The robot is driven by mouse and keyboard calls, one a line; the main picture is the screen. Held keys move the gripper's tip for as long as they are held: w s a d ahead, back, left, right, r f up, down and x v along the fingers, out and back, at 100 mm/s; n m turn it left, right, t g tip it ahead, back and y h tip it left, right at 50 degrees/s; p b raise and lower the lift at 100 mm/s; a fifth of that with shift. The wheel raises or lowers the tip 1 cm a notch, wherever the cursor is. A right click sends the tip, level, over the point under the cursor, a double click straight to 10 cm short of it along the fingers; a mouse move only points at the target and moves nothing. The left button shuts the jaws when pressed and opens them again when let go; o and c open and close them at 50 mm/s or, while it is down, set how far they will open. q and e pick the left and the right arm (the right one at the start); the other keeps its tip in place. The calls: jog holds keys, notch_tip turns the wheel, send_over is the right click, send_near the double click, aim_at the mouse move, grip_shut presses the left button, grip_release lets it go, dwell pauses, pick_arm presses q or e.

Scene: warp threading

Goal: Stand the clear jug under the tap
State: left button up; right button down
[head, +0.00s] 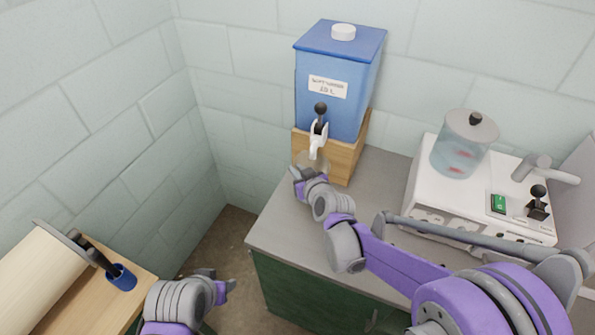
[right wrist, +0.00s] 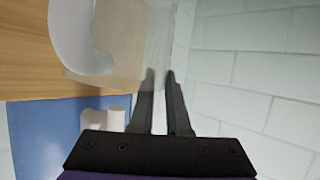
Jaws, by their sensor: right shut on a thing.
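The blue water tank (head: 338,88) sits on a wooden stand (head: 343,160) against the back wall, with a white tap (head: 317,138) and black knob on its front. My right gripper (head: 297,178) is just below and left of the tap, shut on the clear jug (head: 315,161), which shows only faintly. In the right wrist view the two fingers (right wrist: 160,75) close on the jug's see-through wall (right wrist: 158,42); a white curved part shows close beside or through it. My arm hides the jug's base. My left gripper (head: 226,286) is low at left, its fingers too small to judge.
A grey counter (head: 288,235) on a green cabinet holds a white machine (head: 425,190) with a lidded clear canister (head: 463,146) at right. At lower left, a wooden table (head: 105,300) carries a blue cup (head: 122,278) and a large pale roll (head: 38,280).

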jog(key=shift+s+f, duration=0.15)
jog(key=shift+f, duration=0.05)
jog(key=c, duration=0.9)
grip_release()
jog(key=v, duration=1.2)
jog(key=shift+d+r+p, duration=0.1)
jog(key=shift+p, duration=0.3)
jog(key=s+d+f+m+g+h, duration=0.1)
jog(key=s+d+g, duration=0.1)
jog(key=s+d, duration=0.2)
jog(key=s+d+f+m+g+h, duration=0.2)
jog(key=s+d, duration=0.3)
jog(key=s, duration=0.4)
jog(key=s+d+f+m+g+h, duration=0.2)
jog(key=s+d, duration=0.3)
jog(key=s, duration=0.2)
jog(key=shift+s+d+f+g, duration=0.2)
jog(key=shift+s+f+g, duration=0.1)
jog(key=shift+g, duration=0.1)
